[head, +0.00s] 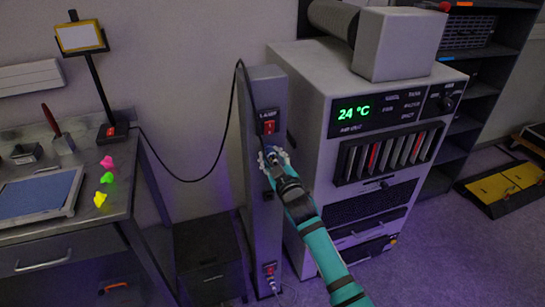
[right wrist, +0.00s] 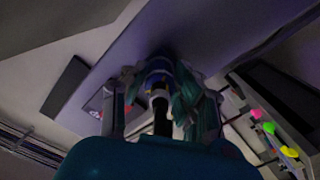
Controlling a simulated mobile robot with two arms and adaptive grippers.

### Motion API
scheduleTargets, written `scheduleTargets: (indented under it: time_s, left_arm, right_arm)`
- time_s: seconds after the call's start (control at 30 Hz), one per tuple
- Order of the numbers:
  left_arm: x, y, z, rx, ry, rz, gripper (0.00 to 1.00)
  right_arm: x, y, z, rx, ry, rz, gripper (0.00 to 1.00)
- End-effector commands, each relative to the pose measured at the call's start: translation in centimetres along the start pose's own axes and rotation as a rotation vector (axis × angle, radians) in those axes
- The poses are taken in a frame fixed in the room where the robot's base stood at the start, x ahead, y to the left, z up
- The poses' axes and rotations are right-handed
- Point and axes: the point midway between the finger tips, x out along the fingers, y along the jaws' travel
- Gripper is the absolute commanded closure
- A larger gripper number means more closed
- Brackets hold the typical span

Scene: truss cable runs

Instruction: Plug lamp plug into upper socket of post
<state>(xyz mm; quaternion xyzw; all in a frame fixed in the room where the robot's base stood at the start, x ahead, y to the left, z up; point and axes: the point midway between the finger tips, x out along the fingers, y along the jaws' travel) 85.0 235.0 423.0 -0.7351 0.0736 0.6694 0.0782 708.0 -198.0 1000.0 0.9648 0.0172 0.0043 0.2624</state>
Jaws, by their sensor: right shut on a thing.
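The grey post (head: 264,88) stands upright against the left side of the big cabinet. A panel with a red switch (head: 268,126) is on its upper front. My right gripper (head: 273,156) is at the post's front just below that switch, shut on the lamp plug (right wrist: 158,88). In the right wrist view the plug shows pale and dark with a blue part beyond it, between the fingers. The upper socket is hidden by the gripper, so I cannot tell whether the plug is seated. The lamp (head: 82,38) stands on the left bench. My left gripper is not in view.
The lamp's black cable (head: 190,180) sags from the bench and loops up beside the post's top. A lower switch panel (head: 269,269) has a plug and cord at it. The cabinet (head: 310,105) stands close right of the post; a dark box (head: 207,255) stands left of it.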

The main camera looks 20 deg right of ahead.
Motion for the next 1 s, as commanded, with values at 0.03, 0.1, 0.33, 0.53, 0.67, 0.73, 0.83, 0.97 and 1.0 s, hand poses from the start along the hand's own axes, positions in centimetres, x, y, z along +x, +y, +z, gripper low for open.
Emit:
scheduleTargets:
  time_s: [0.03, 0.1, 0.33, 0.53, 0.67, 0.73, 0.83, 0.97, 1.0]
  left_arm:
    - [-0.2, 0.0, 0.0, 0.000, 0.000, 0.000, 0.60]
    - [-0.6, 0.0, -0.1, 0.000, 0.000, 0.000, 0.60]
    - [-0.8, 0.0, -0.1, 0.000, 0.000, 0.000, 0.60]
    - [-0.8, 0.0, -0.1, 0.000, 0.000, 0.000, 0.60]
    - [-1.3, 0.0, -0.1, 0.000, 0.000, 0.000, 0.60]
    - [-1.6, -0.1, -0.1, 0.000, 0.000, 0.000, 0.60]
    - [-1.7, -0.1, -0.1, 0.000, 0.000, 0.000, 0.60]
    - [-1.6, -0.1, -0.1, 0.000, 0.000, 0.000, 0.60]
    - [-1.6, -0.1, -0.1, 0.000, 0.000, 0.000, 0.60]
  right_arm:
    - [0.1, 0.2, -0.3, 0.031, 0.004, 0.003, 1.00]
    - [0.1, 0.3, -0.4, 0.106, 0.003, 0.004, 1.00]
    - [0.2, 0.3, -0.4, 0.240, 0.007, 0.004, 1.00]
    - [0.3, 0.4, -0.4, 0.239, 0.009, 0.005, 1.00]
    - [0.3, 0.5, -0.6, 0.328, 0.009, 0.005, 1.00]
    - [0.4, 0.5, -0.6, 0.400, 0.009, 0.005, 1.00]
    - [0.5, 0.5, -0.6, 0.469, 0.012, 0.005, 1.00]
    - [0.5, 0.5, -0.6, 0.483, 0.013, 0.006, 1.00]
    - [0.5, 0.5, -0.6, 0.482, 0.013, 0.006, 1.00]
